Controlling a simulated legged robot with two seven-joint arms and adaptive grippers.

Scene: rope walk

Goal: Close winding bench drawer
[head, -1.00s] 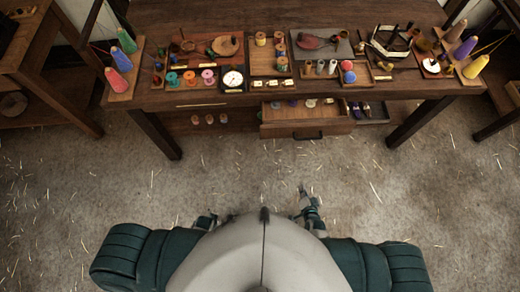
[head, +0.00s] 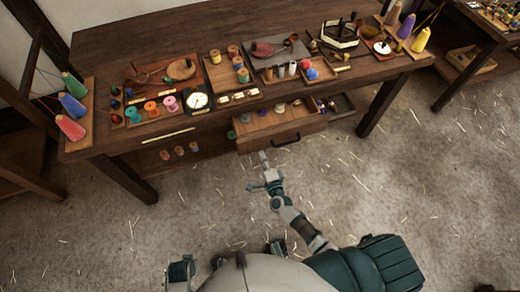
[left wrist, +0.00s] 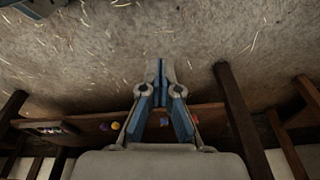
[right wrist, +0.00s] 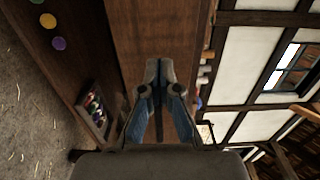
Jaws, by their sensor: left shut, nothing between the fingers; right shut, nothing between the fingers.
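The winding bench (head: 150,50) stands ahead in the head view. Its wooden drawer (head: 262,137) is pulled out below the top, with a dark handle (head: 286,140) on its front and small items inside. My right gripper (head: 263,158) is shut and empty, with its tips just below and left of the handle; I cannot tell whether they touch the drawer. It also shows shut in the right wrist view (right wrist: 158,68). My left gripper (left wrist: 161,68) is shut and empty in the left wrist view, over the floor and apart from the drawer.
A dark open tray (head: 338,106) with small items sits right of the drawer under the bench top. Cones, spools and a dial (head: 197,100) stand on the top. Bench legs (head: 378,108) flank the drawer. The straw-strewn floor (head: 370,200) in front is clear.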

